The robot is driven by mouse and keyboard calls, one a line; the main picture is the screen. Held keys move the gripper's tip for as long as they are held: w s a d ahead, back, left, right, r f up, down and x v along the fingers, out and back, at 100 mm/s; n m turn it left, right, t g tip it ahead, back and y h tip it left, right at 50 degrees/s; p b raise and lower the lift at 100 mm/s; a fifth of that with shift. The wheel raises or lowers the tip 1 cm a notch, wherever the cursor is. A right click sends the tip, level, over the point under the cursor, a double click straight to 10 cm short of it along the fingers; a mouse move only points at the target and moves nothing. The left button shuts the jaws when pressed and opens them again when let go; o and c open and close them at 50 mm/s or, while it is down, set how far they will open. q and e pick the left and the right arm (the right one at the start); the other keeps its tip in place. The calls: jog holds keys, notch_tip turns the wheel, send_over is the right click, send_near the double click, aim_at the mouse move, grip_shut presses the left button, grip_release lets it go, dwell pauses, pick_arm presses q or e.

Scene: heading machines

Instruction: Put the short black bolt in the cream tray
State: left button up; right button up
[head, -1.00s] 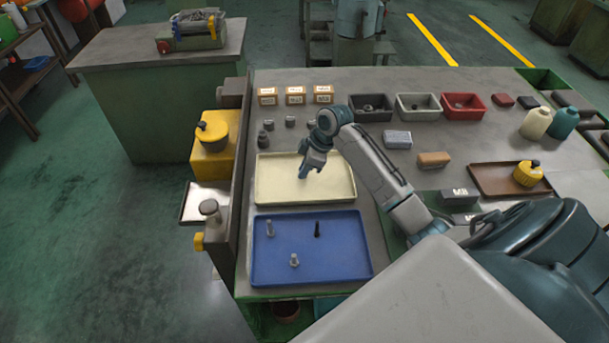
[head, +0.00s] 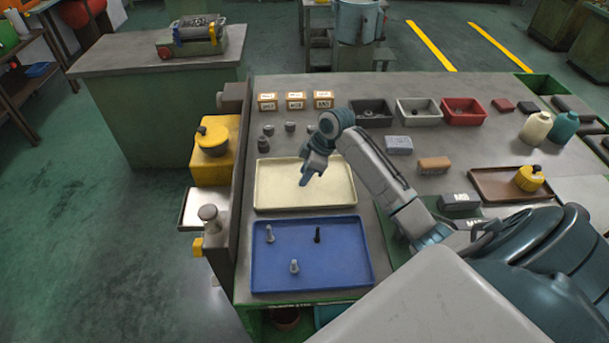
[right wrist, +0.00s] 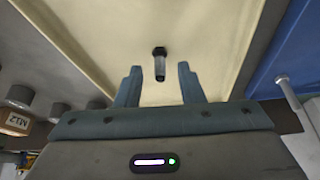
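A black bolt (right wrist: 160,64) stands on its head in the cream tray (right wrist: 219,75), shank toward my gripper, in the right wrist view. My right gripper (right wrist: 158,72) is open, one finger on each side of the bolt with a gap on both sides. In the head view my right gripper (head: 304,182) is low over the cream tray (head: 275,192) and no bolt shows under it. Another black bolt (head: 317,235) stands in the blue tray (head: 340,265). My left gripper is not in view.
Two grey bolts (head: 295,266) (head: 269,234) stand in the blue tray. Small boxes (head: 295,101) and several dark metal parts (head: 264,143) lie behind the cream tray. Grey, light and red bins (head: 463,111) line the back. A brown tray (head: 490,187) is at right.

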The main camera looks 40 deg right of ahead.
jog(key=b+v, duration=0.3)
jog(key=v, duration=0.8)
